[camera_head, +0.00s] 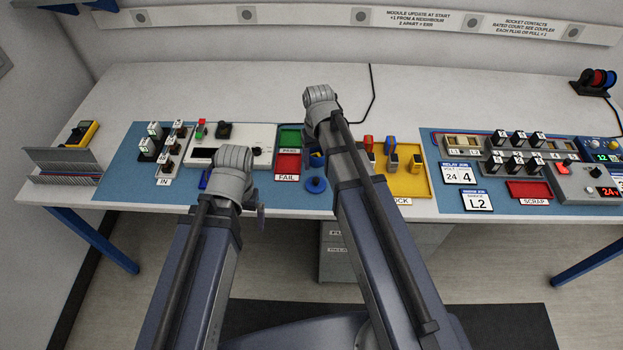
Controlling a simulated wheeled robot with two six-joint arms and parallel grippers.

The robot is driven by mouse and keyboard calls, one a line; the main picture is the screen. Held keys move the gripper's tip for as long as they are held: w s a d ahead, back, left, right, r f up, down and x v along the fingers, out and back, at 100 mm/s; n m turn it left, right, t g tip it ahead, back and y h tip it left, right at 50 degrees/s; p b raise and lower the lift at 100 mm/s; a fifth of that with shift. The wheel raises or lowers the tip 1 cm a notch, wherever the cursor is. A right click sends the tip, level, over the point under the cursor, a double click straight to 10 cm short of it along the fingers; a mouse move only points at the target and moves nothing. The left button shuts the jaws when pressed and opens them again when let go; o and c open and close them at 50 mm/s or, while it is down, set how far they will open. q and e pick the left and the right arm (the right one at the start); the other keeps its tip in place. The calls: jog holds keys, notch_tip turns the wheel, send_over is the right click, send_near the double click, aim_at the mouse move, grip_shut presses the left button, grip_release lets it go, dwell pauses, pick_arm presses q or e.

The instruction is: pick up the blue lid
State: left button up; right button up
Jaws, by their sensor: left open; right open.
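A small round blue piece (316,185) lies near the front edge of the bench, right of the red FAIL tray. It looks most like the blue lid, but it is too small to be sure. Another blue part (317,160) shows just behind it, partly covered by my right arm. My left gripper (240,180) is over the front of the white tester, left of the round blue piece and apart from it.
A green PASS tray (290,138) and red FAIL tray (288,165) stand left of the round blue piece. A yellow tray (408,185) with upright parts stands to its right. The white tester (262,132) is left. The back of the bench (230,90) is mostly clear.

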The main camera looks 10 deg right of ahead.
aim_at(316, 180)
jog(key=shift+s+f+b, duration=0.1)
jog(key=shift+f+b, duration=1.15)
jog(key=shift+f, duration=0.05)
jog(key=shift+f, duration=0.1)
jog(key=f+b, duration=0.5)
jog(key=shift+s+a, duration=0.15)
jog(key=shift+a, duration=0.05)
grip_shut()
